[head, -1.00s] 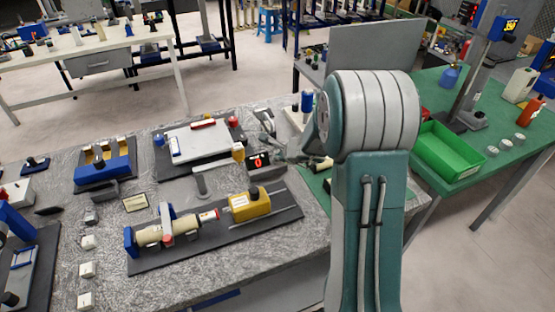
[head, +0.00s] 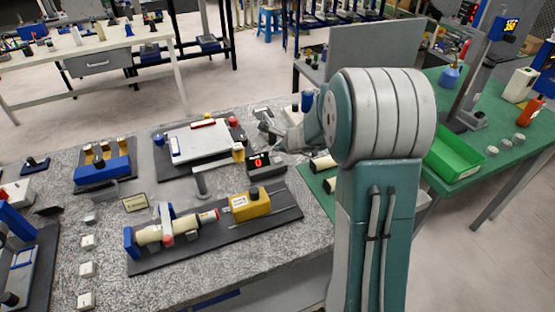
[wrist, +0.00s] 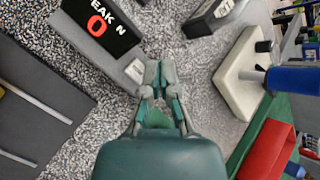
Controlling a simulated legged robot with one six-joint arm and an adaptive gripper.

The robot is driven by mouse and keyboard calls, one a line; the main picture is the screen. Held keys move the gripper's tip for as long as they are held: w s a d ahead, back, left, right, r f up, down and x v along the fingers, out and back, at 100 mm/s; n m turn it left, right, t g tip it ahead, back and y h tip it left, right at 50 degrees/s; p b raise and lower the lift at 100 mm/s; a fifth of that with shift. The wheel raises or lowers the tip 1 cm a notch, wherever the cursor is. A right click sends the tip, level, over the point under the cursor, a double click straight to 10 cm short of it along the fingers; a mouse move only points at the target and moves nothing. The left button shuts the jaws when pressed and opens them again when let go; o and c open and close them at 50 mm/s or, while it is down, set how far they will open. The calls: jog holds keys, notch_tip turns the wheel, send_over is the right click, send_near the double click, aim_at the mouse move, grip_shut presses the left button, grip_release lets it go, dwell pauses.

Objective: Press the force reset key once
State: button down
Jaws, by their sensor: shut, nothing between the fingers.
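The force display (head: 259,162) is a dark box with a red 0, behind the yellow block on the grey table. My gripper (wrist: 160,72) is shut and empty, pointing down at the table beside the display's grey body. In the head view my gripper (head: 266,130) is just behind the display. A dark box with a partly cut-off white label (wrist: 212,17) lies at the top of the wrist view; I cannot read whether it is the reset key. Contact is not visible.
The yellow block (head: 250,206) and a cream cylinder (head: 160,232) sit on a dark rail in front. A white plate (head: 198,141) lies to the left. In the wrist view a red bin (wrist: 267,150) and a cream block (wrist: 243,75) are on the right.

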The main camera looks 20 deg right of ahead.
aim_at(279, 160)
jog(key=shift+r, duration=1.55)
